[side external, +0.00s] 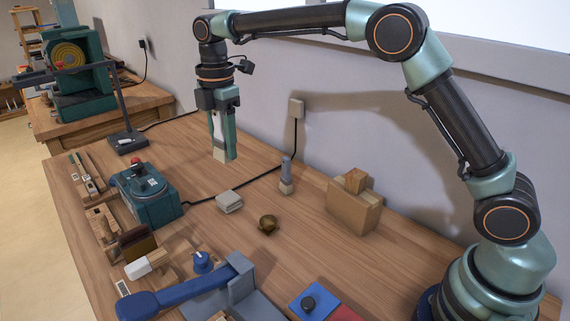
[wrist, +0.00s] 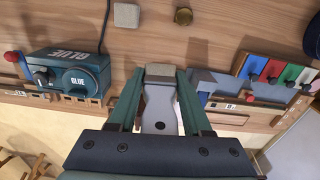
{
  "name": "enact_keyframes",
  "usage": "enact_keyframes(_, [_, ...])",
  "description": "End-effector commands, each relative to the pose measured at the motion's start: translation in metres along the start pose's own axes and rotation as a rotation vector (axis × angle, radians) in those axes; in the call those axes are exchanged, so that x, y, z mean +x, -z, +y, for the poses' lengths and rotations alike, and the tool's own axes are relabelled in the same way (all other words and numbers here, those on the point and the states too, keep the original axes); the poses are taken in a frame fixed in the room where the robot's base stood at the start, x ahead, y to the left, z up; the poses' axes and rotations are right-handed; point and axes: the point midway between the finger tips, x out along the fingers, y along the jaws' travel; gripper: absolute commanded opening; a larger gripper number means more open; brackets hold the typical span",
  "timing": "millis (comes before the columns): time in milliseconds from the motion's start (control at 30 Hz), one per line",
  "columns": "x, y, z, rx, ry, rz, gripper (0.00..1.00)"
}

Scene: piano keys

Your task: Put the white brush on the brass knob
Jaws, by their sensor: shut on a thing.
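A pale grey-white brush (wrist: 159,108) with beige bristles is held between the two green fingers of my gripper (side external: 222,145); my gripper also shows in the wrist view (wrist: 160,85). In the side view its beige bristle end (side external: 220,156) points down, above the table and apart from it. The brass knob (side external: 268,223) sits on the bare wood, nearer the front and to the right of my gripper in the side view. It also shows at the top of the wrist view (wrist: 183,16). Nothing rests on the knob.
A beige block (side external: 229,201) lies just left of the knob. A second brush (side external: 286,178) with a grey-blue handle stands upright behind it. A wooden block (side external: 354,205) stands to the right, a teal box (side external: 146,194) to the left, and a blue-handled tool (side external: 185,292) in front.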

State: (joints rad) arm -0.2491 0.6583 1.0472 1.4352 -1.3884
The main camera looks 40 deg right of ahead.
Motion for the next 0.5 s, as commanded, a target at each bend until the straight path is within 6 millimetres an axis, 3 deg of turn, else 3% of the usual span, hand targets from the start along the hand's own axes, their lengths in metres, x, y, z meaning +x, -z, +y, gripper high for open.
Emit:
enact_keyframes(200, [-0.017, -0.044, -0.030, 0.043, -0.003, 0.000, 0.00])
enact_keyframes(500, [-0.015, -0.068, -0.054, 0.067, -0.001, 0.000, 0.00])
